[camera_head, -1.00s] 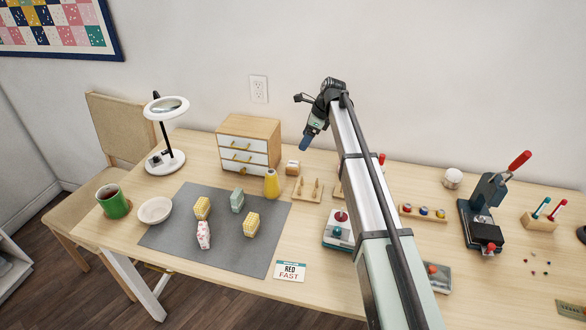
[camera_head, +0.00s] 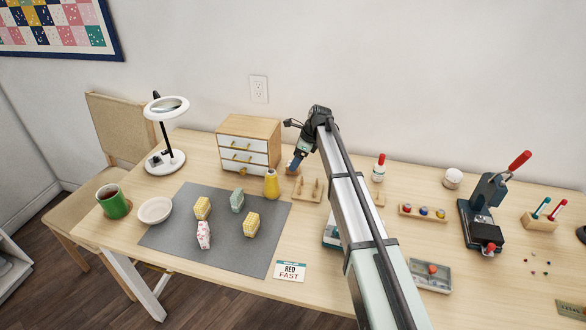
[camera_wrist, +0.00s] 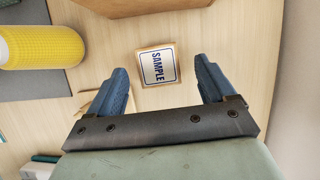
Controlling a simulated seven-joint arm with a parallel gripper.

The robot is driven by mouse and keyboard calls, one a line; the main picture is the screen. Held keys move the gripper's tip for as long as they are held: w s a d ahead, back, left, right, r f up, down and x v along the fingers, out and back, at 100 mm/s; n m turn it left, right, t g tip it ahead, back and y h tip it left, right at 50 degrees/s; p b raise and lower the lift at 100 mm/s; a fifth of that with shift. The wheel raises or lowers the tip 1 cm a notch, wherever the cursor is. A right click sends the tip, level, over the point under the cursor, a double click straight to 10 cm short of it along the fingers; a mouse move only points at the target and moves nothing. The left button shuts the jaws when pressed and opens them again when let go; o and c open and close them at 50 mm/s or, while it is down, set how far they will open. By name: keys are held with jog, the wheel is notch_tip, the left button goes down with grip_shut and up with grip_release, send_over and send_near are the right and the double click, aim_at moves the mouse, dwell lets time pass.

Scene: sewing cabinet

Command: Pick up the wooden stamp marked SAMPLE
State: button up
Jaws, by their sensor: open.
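The wooden stamp marked SAMPLE (camera_wrist: 157,67) stands on the table, with its white label and blue lettering facing the wrist camera. In the wrist view it lies between and just beyond the two blue fingertips of my gripper (camera_wrist: 160,80). The fingers are apart, with clear gaps to the stamp on both sides. In the head view my gripper (camera_head: 293,165) is over the stamp's spot, right of the drawer cabinet, and mostly hides the stamp.
The drawer cabinet (camera_head: 249,126) stands close left of my gripper. A yellow bottle (camera_head: 271,186) and a wooden peg rack (camera_head: 308,194) are close in front. A grey mat (camera_head: 180,243) with several small fabric-like blocks lies left.

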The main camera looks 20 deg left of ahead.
jog(key=x, duration=0.3)
jog(key=shift+s+a+f, duration=0.1)
jog(key=shift+f, duration=0.2)
jog(key=c, duration=1.1)
